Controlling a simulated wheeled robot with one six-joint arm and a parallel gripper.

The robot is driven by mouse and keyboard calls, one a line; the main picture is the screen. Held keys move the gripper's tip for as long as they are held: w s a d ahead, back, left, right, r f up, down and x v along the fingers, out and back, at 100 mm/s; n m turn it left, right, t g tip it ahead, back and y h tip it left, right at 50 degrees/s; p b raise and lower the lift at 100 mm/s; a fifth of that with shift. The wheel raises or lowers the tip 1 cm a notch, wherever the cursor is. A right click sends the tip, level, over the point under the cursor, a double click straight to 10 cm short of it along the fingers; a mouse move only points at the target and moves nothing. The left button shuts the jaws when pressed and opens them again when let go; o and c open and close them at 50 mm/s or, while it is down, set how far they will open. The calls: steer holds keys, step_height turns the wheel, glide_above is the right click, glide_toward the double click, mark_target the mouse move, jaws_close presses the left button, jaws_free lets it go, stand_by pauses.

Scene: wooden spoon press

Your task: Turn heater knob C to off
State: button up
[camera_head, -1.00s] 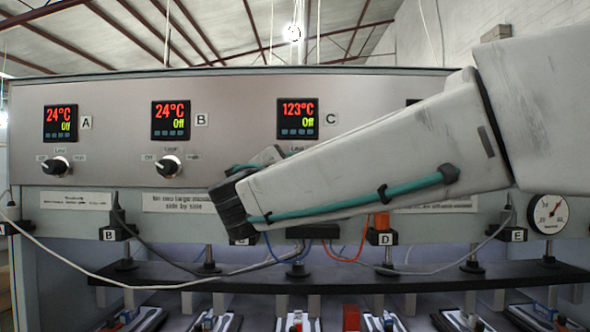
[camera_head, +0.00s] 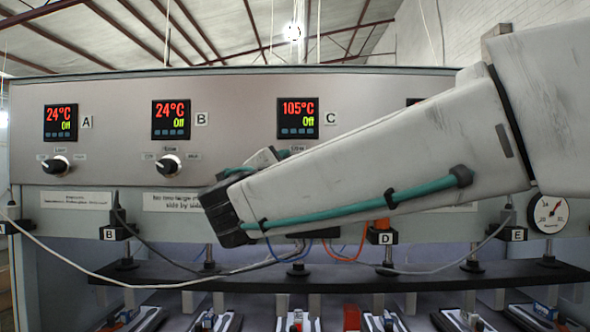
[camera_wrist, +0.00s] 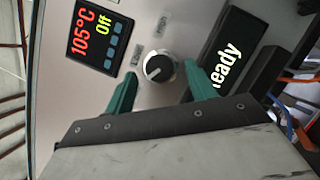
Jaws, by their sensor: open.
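Heater knob C (camera_wrist: 159,67) is a dark round knob with a pale pointer line and a silvery rim, seen in the wrist view. My arm hides it in the head view. My gripper (camera_wrist: 162,90) is open, its two green fingers apart on either side below the knob in the picture; I cannot tell whether they touch it. Display C (camera_head: 298,118) reads 105°C in red and "Off" in green. It also shows in the wrist view (camera_wrist: 98,38).
Knobs A (camera_head: 56,165) and B (camera_head: 169,165) sit to the left under displays A (camera_head: 61,123) and B (camera_head: 171,120), both reading 24°C and Off. In the wrist view a black "Ready" screen (camera_wrist: 232,52) is right of knob C. Cables hang below the panel.

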steer(key=v, duration=0.5)
steer(key=shift+s+f, duration=0.1)
steer(key=shift+s, duration=0.25)
